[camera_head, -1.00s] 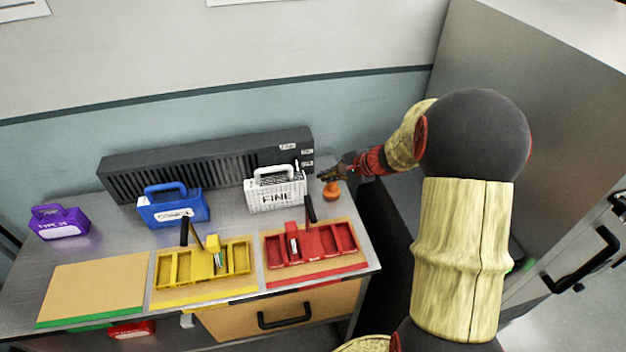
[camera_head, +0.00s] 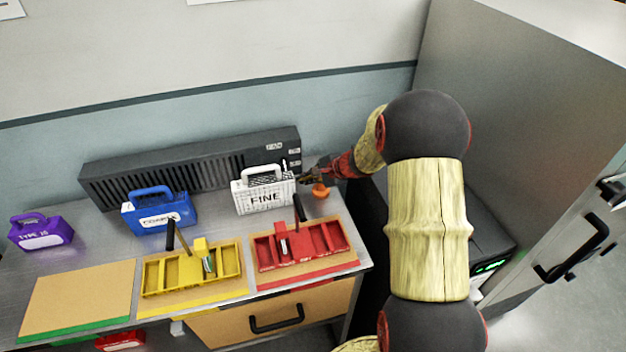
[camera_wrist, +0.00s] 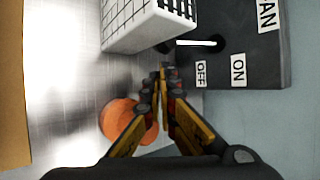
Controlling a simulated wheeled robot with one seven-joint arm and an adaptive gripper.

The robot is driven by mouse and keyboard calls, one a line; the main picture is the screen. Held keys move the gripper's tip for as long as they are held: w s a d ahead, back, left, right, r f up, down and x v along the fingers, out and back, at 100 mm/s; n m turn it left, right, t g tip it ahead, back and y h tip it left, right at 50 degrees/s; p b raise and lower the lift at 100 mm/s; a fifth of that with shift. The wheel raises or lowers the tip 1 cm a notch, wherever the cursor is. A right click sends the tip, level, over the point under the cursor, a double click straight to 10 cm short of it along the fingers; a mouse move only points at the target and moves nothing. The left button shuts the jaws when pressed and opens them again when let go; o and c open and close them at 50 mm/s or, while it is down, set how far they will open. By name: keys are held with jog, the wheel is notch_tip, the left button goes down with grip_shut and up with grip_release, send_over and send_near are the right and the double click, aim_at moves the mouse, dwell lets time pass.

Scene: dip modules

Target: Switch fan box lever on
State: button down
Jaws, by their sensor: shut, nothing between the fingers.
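The fan box (camera_head: 190,168) is a long dark slotted box at the back of the bench, with FAN, ON and OFF labels at its right end. That end also shows in the wrist view (camera_wrist: 262,60). In the head view my gripper (camera_head: 303,178) is small, by the box's right end.
A white FINE case (camera_head: 263,196) stands close left of my gripper. An orange round object (camera_head: 320,190) sits beside my fingers. Blue (camera_head: 158,211) and purple (camera_head: 41,233) cases stand farther left. Yellow (camera_head: 190,270) and red (camera_head: 298,248) trays lie in front.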

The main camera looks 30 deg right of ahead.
jog(key=shift+x, duration=1.3)
jog(key=shift+r+p, duration=0.3)
jog(key=shift+p, duration=0.3)
jog(key=shift+s+a+r+g+p, duration=0.15)
jog(key=shift+g+p, duration=0.3)
jog(key=shift+p, duration=1.1)
jog(key=shift+s+d+r+g+p, duration=0.2)
jog(key=shift+g+p, duration=0.25)
jog(key=shift+p, duration=1.05)
